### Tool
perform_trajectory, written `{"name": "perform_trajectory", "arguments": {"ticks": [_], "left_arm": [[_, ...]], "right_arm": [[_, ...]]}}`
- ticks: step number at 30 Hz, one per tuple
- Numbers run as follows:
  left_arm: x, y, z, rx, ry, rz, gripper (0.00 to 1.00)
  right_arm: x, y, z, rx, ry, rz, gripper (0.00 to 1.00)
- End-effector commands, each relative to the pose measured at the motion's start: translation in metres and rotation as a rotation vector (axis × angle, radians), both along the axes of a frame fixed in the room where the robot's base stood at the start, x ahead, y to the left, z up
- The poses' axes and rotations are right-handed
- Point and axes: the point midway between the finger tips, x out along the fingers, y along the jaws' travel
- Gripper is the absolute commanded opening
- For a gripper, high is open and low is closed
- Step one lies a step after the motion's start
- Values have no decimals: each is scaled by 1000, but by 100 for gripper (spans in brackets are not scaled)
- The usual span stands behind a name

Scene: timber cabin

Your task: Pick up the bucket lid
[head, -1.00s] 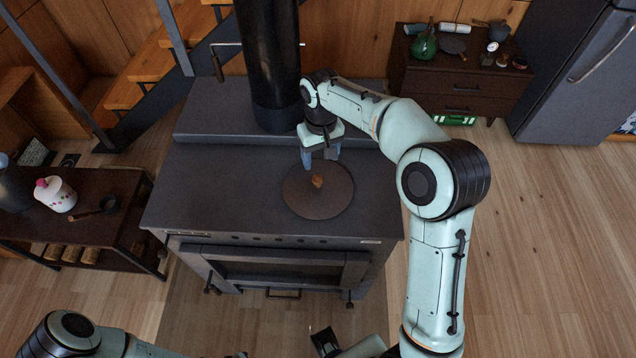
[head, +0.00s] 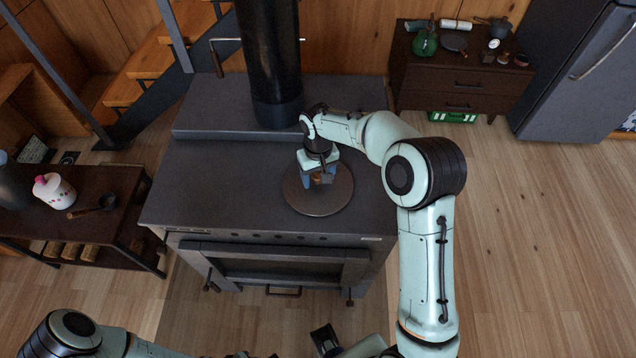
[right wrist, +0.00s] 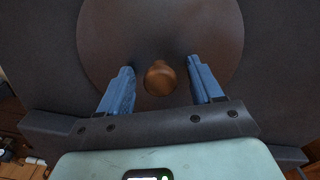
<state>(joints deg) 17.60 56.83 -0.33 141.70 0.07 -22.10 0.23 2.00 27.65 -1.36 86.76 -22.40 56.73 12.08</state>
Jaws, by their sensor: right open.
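The bucket lid (head: 318,201) is a dark round disc lying flat on top of the black stove. Its brown wooden knob (right wrist: 160,78) stands near the lid's middle in the right wrist view. My right gripper (head: 318,182) is over the lid with its fingers pointing down. Its blue fingers (right wrist: 163,84) are open, one on each side of the knob, with a gap on both sides. My left gripper (head: 326,342) appears only in part at the bottom edge of the head view, and its jaws are unclear.
The stove (head: 220,185) has a bare top left of the lid, and its black pipe (head: 272,70) rises behind. A cabinet (head: 460,85) stands back right.

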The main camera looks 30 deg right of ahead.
Motion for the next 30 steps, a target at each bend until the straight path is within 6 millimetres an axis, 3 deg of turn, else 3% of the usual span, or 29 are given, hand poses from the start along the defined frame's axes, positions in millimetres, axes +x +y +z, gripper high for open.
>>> {"name": "perform_trajectory", "arguments": {"ticks": [1,2,6,7,8,16,20,23,30], "left_arm": [[0,0,0,0,0,0,43],[0,0,0,0,0,0,43],[0,0,0,0,0,0,43],[0,0,0,0,0,0,43],[0,0,0,0,0,0,43],[0,0,0,0,0,0,43],[1,0,2,0,-1,0,43],[2,0,4,0,-2,0,43],[6,0,14,0,-8,0,43]], "right_arm": [[0,0,0,0,0,0,65],[0,0,0,0,0,0,59],[0,0,0,0,0,0,13],[0,0,0,0,0,0,4],[0,0,0,0,0,0,0],[0,0,3,0,-2,0,0],[1,0,15,0,-3,1,0],[1,0,35,-1,-6,1,0],[2,1,105,0,-8,0,0]]}}
